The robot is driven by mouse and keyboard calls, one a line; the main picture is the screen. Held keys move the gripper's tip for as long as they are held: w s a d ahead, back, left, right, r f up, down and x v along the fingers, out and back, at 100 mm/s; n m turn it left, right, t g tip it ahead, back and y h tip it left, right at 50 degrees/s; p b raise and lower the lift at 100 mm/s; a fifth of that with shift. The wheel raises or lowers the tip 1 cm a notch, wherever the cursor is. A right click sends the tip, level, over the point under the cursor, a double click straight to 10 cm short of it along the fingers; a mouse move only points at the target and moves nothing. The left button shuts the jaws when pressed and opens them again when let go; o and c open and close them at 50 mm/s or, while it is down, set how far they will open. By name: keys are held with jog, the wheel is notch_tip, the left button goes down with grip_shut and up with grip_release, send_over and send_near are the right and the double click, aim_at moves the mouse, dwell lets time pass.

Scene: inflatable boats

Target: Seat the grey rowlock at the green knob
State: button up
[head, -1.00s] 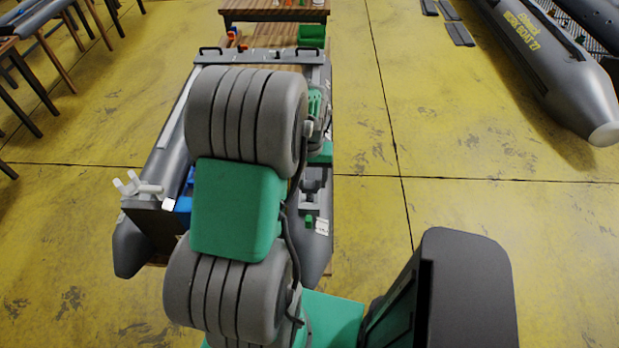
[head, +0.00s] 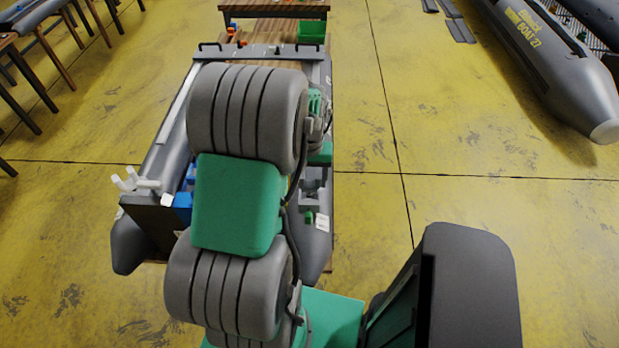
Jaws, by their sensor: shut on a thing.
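The green knob (head: 308,217) stands on the right tube of the grey inflatable boat (head: 318,245), beside a small white label. Just behind it is a small grey notched piece (head: 312,197), which looks like the grey rowlock; it is apart from the knob in the picture. My gripper (head: 316,176) shows only as a small grey patch below my green wrist, right above that piece. It is shut on the rowlock. The fingertips and the exact contact with the tube are too small and partly hidden to tell.
My arm hides much of the boat's middle. A white bracket (head: 138,183) and a blue block (head: 183,205) are at the boat's near left.

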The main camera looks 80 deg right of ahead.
aim_at(309, 186)
jog(key=shift+f+b, duration=1)
jog(key=shift+f, duration=0.45)
dwell(0.3)
jog(key=o, duration=1.5)
notch_tip(309, 186, up, 8)
jog(key=shift+f+b, duration=0.15)
jog(key=shift+b, duration=0.4)
